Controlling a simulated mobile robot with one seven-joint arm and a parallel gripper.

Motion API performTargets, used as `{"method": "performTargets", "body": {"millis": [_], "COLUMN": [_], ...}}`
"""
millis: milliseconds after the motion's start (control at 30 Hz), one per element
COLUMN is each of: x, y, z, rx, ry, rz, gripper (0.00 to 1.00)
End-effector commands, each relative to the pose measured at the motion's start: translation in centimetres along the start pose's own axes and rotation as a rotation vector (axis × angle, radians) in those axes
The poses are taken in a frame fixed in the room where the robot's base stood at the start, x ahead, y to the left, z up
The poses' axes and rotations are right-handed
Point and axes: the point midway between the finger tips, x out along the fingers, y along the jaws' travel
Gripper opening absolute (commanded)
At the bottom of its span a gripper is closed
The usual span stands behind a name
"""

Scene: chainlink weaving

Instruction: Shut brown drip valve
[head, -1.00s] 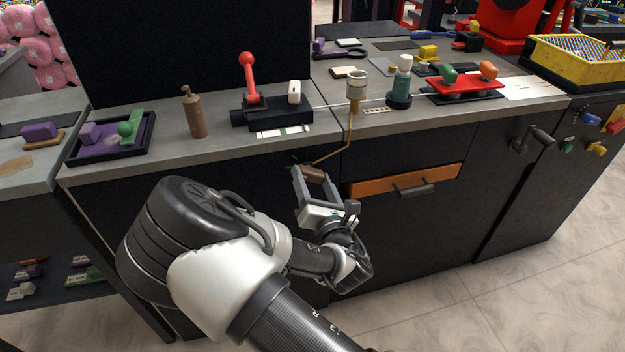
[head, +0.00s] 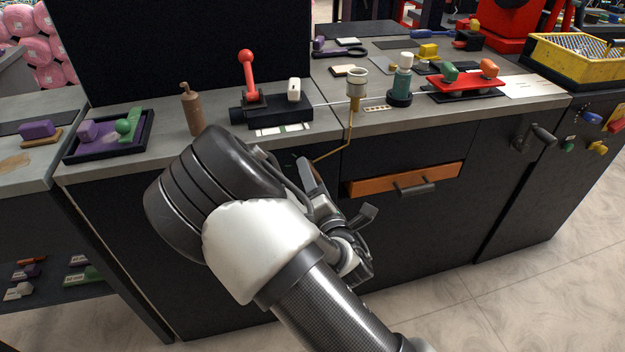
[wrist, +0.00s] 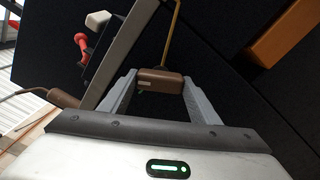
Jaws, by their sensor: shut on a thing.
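The brown drip valve handle (wrist: 160,80) is a small brown block at the lower end of a thin brass pipe (wrist: 171,30) in the wrist view. My gripper (wrist: 160,84) has its two grey fingers closed on the block's two sides. In the head view the brass pipe (head: 349,135) runs down from a white-topped cup (head: 357,82) at the counter edge and bends left. There my gripper (head: 308,172) sits below the counter edge at the pipe's lower end. My arm hides the brown handle in the head view.
A brown bottle (head: 193,112) and a red-levered black device (head: 272,108) stand on the counter above my arm. An orange-fronted drawer (head: 405,179) with a dark handle is to the right. The dark cabinet front is close behind my gripper.

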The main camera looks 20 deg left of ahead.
Motion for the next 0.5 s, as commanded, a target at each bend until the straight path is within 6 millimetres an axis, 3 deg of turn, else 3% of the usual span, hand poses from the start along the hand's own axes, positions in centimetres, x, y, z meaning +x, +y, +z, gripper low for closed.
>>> {"method": "performTargets", "body": {"millis": [500], "x": [-0.02], "y": [-0.09], "z": [-0.16], "rx": [0.394], "ry": [0.002], "rz": [0.0], "gripper": [0.34]}}
